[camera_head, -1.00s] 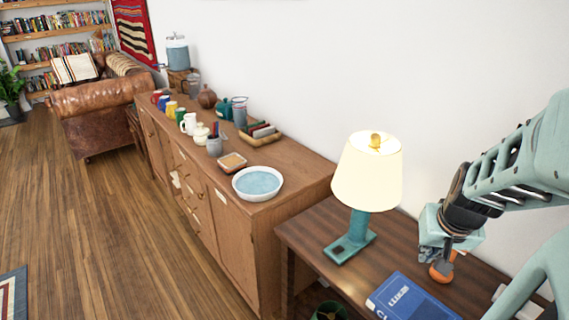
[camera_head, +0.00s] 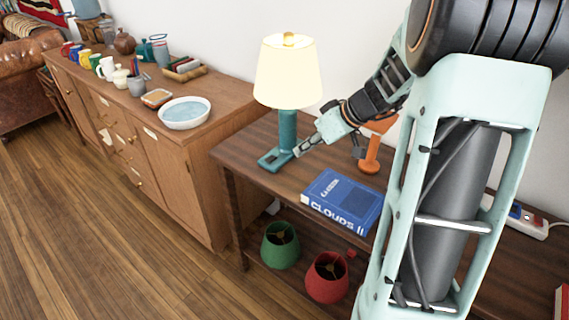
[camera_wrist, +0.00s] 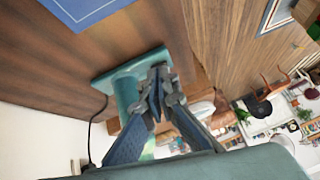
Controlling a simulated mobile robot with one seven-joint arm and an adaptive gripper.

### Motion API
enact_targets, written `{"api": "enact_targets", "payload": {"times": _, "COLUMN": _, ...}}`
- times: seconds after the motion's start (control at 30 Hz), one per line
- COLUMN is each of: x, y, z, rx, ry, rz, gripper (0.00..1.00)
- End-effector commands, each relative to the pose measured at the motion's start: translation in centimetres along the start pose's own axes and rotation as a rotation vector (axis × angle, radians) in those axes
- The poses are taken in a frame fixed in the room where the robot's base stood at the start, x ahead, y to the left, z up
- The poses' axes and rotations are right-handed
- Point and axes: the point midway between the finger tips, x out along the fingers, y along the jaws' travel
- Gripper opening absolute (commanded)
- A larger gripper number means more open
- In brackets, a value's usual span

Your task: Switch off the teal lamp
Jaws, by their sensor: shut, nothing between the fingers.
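The teal lamp (camera_head: 288,128) stands upright on the dark wooden table, and its cream shade (camera_head: 285,72) glows brightly. Its flat teal base (camera_head: 272,160) has a small dark patch on top; I cannot make out the switch's position. My gripper (camera_head: 299,150) is shut and empty, low at the right side of the lamp's stem, just above the base. In the wrist view my fingertips (camera_wrist: 158,80) overlap the teal base (camera_wrist: 115,82). I cannot tell whether they touch it.
A blue book (camera_head: 342,199) lies in front of the lamp. An orange lamp (camera_head: 370,152) stands to the right, partly behind my arm. Green (camera_head: 280,246) and red (camera_head: 327,278) shades sit on the lower shelf. A sideboard with a bowl (camera_head: 185,113) is at left.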

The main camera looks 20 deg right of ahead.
Motion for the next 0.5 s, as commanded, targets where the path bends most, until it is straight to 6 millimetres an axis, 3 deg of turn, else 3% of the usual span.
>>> {"api": "enact_targets", "payload": {"times": 0.2, "x": 1.2, "y": -0.4, "z": -2.4, "rx": -0.074, "ry": 0.095, "rz": -0.052, "gripper": 0.0}}
{"api": "enact_targets", "payload": {"times": 0.5, "x": 1.2, "y": -0.5, "z": -2.8, "rx": -0.085, "ry": 0.107, "rz": -0.058, "gripper": 0.0}}
